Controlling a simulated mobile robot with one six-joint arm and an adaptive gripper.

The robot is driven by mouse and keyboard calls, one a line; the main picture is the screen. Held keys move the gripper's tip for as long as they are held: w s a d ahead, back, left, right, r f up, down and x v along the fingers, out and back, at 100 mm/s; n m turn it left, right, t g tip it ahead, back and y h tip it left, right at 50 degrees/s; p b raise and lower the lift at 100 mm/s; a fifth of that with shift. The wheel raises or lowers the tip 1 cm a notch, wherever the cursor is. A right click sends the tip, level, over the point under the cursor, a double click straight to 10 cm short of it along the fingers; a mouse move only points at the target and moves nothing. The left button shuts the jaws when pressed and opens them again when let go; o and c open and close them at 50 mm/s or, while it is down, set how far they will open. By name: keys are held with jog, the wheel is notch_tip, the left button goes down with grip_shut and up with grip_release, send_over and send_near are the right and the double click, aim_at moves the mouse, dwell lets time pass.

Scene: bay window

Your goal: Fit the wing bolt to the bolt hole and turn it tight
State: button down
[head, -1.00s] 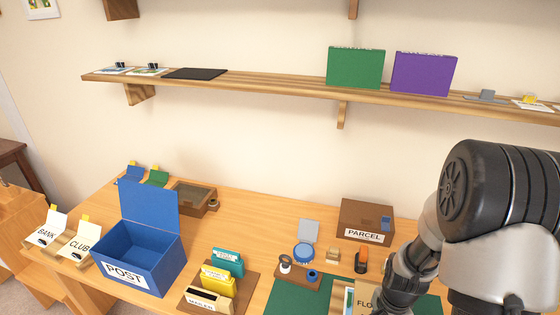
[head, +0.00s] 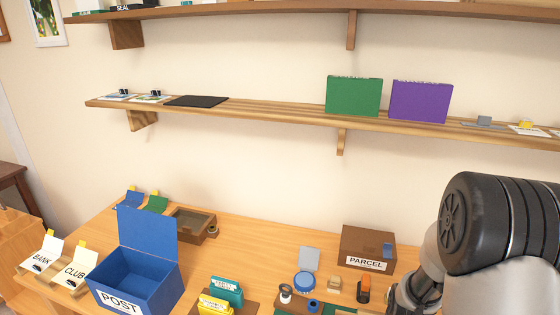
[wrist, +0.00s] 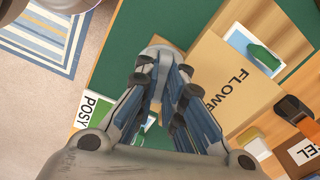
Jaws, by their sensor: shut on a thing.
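My gripper (wrist: 165,75) shows in the wrist view, with its fingers closed around a pale grey rounded piece (wrist: 158,52) over the green mat. Most of that piece is hidden by the fingers, and I cannot make out its shape or confirm that it is the wing bolt. A brown edge shows just behind it. I cannot make out the bolt hole in either view. In the head view only my arm shows at the lower right; the gripper is below the frame.
A tan box marked FLOWER (wrist: 225,85) lies right beside my gripper on the green mat (wrist: 125,45). A POSY card (wrist: 92,112) lies to the left. The PARCEL box (head: 368,248), orange-and-black item (head: 363,291) and blue POST box (head: 135,270) stand on the desk.

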jog(key=m, duration=0.3)
jog(key=shift+s+a+f+m, duration=0.1)
jog(key=shift+s+f+m, duration=0.2)
jog(key=shift+m, duration=0.1)
jog(key=shift+f, duration=0.15)
dwell(0.5)
jog(key=m, duration=0.6)
jog(key=c, duration=1.6)
grip_release()
jog(key=shift+w, duration=0.1)
jog(key=shift+c, duration=0.2)
jog(key=r+p, duration=0.3)
jog(key=r, duration=0.1)
jog(key=shift+w+r, duration=0.1)
jog(key=shift+w, duration=0.15)
jog(key=shift+r+p, duration=2.2)
jog(key=shift+r, duration=0.4)
